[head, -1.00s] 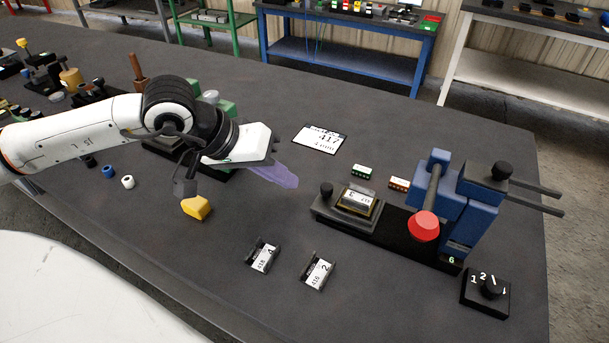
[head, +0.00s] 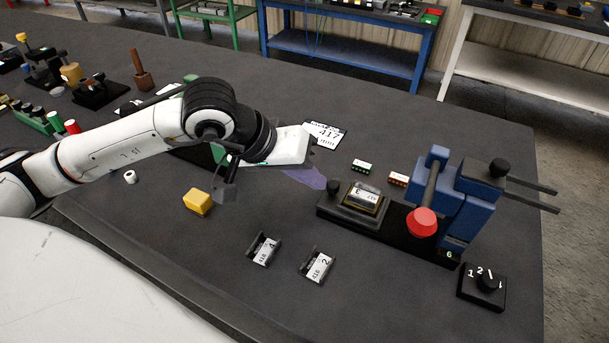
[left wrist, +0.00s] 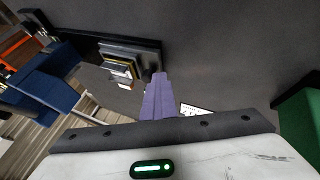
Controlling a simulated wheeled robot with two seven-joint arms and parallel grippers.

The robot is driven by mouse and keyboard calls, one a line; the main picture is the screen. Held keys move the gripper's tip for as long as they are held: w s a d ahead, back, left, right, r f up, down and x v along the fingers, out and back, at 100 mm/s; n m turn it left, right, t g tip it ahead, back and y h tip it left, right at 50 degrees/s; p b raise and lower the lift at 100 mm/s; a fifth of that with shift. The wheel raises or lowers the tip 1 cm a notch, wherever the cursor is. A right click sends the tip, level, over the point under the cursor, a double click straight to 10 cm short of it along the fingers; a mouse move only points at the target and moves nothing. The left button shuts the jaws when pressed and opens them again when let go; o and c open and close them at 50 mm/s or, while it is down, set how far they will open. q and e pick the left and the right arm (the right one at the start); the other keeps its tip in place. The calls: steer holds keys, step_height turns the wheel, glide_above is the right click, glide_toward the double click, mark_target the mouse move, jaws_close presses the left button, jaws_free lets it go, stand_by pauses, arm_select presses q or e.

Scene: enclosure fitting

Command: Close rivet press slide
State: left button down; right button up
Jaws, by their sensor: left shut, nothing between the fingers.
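The rivet press (head: 466,198) is blue with a red knob (head: 422,222), on a black base at the right of the table. Its slide (head: 345,209) is out on the left end of the base, clear of the press head. It carries a labelled part (head: 366,196) and a black knob (head: 333,187) at its left end. My left gripper (head: 312,180) has purple fingers, shut and empty, just left of the knob. In the left wrist view the fingers (left wrist: 157,98) point toward the slide (left wrist: 128,52), with the blue press (left wrist: 47,82) to the left. I cannot tell whether they touch the knob.
A yellow block (head: 198,202) and two labelled brackets (head: 264,250) (head: 318,266) lie in front. A black dial box (head: 482,287) stands right of the press.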

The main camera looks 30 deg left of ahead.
mark_target(367, 200)
arm_select(q)
steer(key=d+b, duration=0.1)
steer(key=d, duration=0.2)
steer(key=d+b, duration=0.1)
steer(key=d, duration=0.2)
steer(key=d+b, duration=0.1)
steer(key=d, duration=0.2)
steer(key=shift+w+d+f, duration=0.1)
steer(key=shift+w, duration=0.15)
steer(key=shift+d, duration=0.35)
arm_select(e)
steer(key=shift+w+a+f, duration=0.2)
steer(key=shift+a+f, duration=0.2)
steer(key=shift+f, duration=0.1)
steer(key=shift+w+a+f, duration=0.15)
steer(key=shift+a+f, duration=0.2)
steer(key=shift+f, duration=0.1)
arm_select(q)
steer(key=shift+s, duration=0.1)
steer(key=shift+r, duration=0.2)
steer(key=shift+r, duration=0.2)
steer(key=v, duration=1)
steer(key=shift+a+f, duration=0.2)
steer(key=shift+a, duration=0.05)
arm_select(e)
steer(key=shift+d+f, duration=0.2)
steer(key=shift+f, duration=0.05)
